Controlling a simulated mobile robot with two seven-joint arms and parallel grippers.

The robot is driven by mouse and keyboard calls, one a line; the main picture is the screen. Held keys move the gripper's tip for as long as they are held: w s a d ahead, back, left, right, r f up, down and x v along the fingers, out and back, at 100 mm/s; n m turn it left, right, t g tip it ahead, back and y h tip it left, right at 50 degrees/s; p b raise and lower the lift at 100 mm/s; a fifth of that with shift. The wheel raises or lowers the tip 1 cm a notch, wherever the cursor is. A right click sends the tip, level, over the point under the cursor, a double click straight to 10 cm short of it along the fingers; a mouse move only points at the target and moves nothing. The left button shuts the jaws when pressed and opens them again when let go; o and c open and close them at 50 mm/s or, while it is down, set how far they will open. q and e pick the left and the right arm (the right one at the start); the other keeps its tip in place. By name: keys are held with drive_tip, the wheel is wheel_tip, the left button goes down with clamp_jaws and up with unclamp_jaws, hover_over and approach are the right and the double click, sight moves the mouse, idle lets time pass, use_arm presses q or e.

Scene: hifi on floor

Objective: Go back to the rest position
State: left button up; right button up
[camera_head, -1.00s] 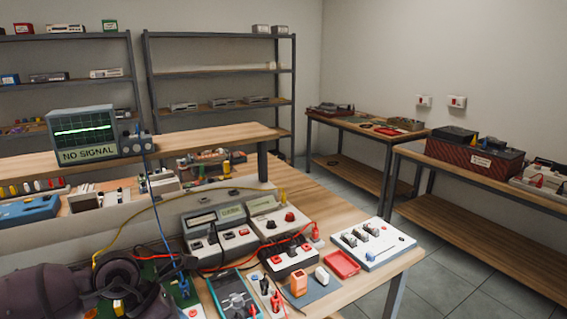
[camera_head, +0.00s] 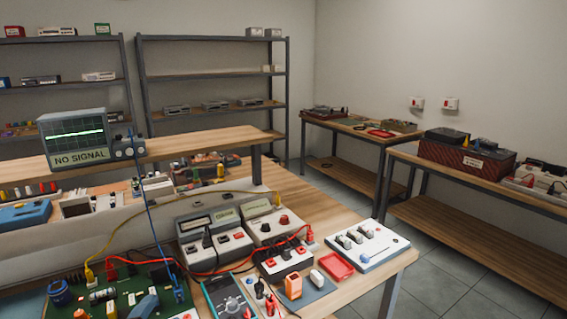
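Neither of my grippers shows in the head view now, so their state is hidden. The workbench (camera_head: 318,205) in front of me holds a green circuit board (camera_head: 125,296) at the lower left, with a blue, a yellow and a red plug standing on it. A blue cable and a yellow cable run up from the board. A blue multimeter (camera_head: 230,297) lies to the right of the board. An oscilloscope (camera_head: 78,138) on the raised shelf reads "NO SIGNAL".
Grey meters (camera_head: 212,236), a red tray (camera_head: 336,267) and a white switch panel (camera_head: 368,244) crowd the bench's right part. A side table (camera_head: 480,190) with a dark red box (camera_head: 467,158) stands at right. Open floor (camera_head: 430,280) lies between.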

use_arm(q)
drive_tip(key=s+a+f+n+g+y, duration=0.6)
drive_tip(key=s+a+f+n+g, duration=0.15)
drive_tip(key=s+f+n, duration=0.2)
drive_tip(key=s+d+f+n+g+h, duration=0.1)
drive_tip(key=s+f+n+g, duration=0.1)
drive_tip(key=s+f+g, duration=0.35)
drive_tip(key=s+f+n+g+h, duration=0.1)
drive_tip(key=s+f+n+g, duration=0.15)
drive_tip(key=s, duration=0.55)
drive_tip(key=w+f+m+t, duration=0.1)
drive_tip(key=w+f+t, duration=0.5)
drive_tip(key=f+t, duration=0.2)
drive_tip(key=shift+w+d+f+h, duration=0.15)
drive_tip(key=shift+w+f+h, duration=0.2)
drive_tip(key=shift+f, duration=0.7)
